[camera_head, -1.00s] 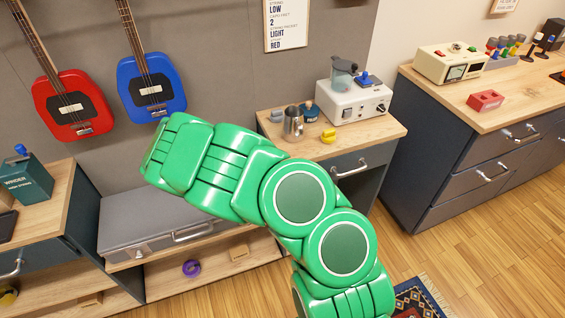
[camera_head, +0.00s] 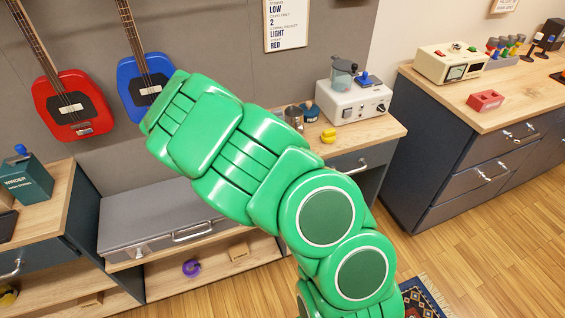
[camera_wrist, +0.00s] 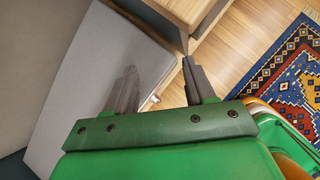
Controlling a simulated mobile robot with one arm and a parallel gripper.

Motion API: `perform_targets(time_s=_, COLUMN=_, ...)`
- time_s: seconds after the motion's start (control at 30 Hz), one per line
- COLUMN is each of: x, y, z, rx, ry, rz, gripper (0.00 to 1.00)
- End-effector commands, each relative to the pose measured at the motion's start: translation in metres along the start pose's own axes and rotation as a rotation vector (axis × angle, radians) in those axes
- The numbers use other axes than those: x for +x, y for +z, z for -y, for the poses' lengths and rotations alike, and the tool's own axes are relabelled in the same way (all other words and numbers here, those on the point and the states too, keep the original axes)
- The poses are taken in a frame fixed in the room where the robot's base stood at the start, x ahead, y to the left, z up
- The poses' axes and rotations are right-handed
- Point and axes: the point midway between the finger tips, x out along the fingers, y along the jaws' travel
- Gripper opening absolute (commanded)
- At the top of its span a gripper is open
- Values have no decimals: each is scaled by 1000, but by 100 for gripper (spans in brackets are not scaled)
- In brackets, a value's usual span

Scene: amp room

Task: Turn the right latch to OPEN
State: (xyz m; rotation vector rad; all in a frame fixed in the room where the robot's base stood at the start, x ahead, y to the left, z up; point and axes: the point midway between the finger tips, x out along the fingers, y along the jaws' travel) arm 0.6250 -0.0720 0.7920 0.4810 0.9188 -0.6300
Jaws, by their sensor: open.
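A closed grey case (camera_head: 150,215) with a silver front handle (camera_head: 192,233) lies on the low bench. A small silver latch (camera_head: 140,251) shows at the left of its front. The right latch is not visible in the head view; my green arm covers that end of the case. In the wrist view the case's grey lid (camera_wrist: 85,75) fills the left side. A small pale metal piece (camera_wrist: 154,101) shows at its edge; I cannot tell if it is the right latch. My gripper (camera_wrist: 162,82) is open and empty, its dark fingers above the case edge.
A teal-sided cabinet (camera_head: 70,225) stands left. Red and blue guitars (camera_head: 72,105) hang on the wall. A purple ring (camera_head: 191,267) lies on the shelf below.

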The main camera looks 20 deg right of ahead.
Motion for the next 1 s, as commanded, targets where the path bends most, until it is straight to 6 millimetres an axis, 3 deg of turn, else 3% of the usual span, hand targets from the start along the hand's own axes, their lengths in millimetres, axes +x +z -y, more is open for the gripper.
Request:
perform_targets(time_s=0.2, x=-21, y=25, z=10, rx=164, ry=-35, rz=35, gripper=54)
perform_targets(time_s=0.5, x=-44, y=47, z=23, rx=349, ry=-75, rz=67, gripper=54)
perform_targets(time_s=1.0, x=-50, y=52, z=28, rx=402, ry=-89, rz=74, gripper=55)
